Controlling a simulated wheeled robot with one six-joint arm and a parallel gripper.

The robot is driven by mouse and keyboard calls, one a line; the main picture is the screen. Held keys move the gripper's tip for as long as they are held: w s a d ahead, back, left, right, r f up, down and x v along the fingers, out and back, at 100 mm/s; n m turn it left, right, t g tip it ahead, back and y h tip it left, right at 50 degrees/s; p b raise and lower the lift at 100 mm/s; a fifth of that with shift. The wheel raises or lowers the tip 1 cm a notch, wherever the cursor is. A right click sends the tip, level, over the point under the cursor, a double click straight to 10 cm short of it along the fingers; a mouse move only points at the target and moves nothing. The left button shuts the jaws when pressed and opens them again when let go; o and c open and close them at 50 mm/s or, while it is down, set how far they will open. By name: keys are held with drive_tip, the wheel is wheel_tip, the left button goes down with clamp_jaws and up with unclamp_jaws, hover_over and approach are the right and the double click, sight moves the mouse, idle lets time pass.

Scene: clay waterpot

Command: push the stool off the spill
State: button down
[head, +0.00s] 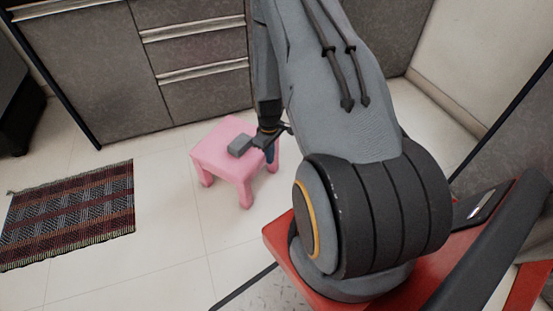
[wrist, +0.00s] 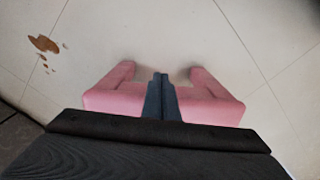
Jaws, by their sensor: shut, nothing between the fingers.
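The pink stool (head: 222,153) stands upright on the tiled floor in the head view. Two of its legs and part of its pink body (wrist: 108,102) show in the wrist view. In the wrist view the closed dark fingers (wrist: 160,85) lie between the two pink legs. The brown spill (wrist: 43,44), with small drops beside it, lies on bare floor at upper left of the wrist view, apart from the visible stool parts. I cannot make it out in the head view.
A striped woven mat (head: 72,211) lies on the floor at left. Grey drawer cabinets (head: 196,60) stand behind the stool. Floor between the mat and stool is clear. A dark piece of furniture (head: 18,105) stands at far left.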

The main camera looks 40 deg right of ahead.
sight(250, 146)
drive_tip(key=shift+w+a, duration=0.1)
drive_tip(key=shift+w, duration=0.1)
drive_tip(key=w+a, duration=0.1)
drive_tip(key=w, duration=0.2)
drive_tip(key=w+a, duration=0.1)
drive_tip(key=w, duration=0.1)
drive_tip(key=w+a, duration=0.1)
drive_tip(key=w, duration=0.2)
drive_tip(key=shift+w+a+b, duration=0.1)
drive_tip(key=shift+w+b, duration=0.2)
drive_tip(key=shift+w, duration=0.05)
drive_tip(key=shift+s, duration=0.1)
